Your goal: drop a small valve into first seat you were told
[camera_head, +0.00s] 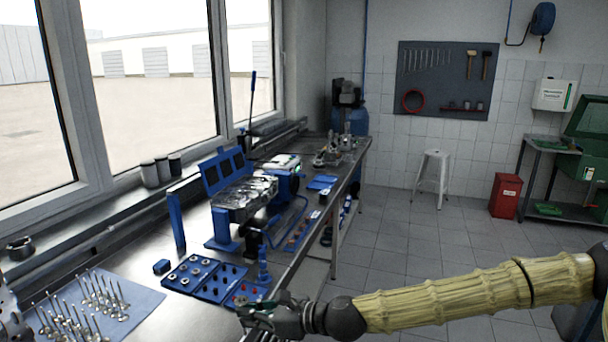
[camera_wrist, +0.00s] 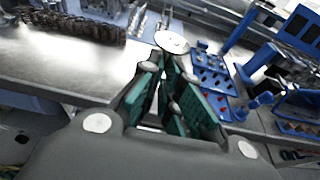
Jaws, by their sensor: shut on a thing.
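My gripper (camera_head: 262,309) is at the front edge of the bench in the head view, low and right of the blue trays. In the wrist view, its green-padded fingers (camera_wrist: 168,72) are shut on a valve, whose pale round head (camera_wrist: 171,42) shows just beyond the fingertips. The valve's stem is mostly hidden between the fingers. The cylinder head (camera_head: 245,196), a grey metal block, sits on a blue stand farther back on the bench, apart from my gripper. Its individual seats are too small to make out.
Several loose valves stand on a light blue cloth (camera_head: 146,302) at the front left. Blue trays of small parts (camera_head: 212,281) lie between my gripper and the cylinder head. A blue panel (camera_head: 212,177) rises behind it.

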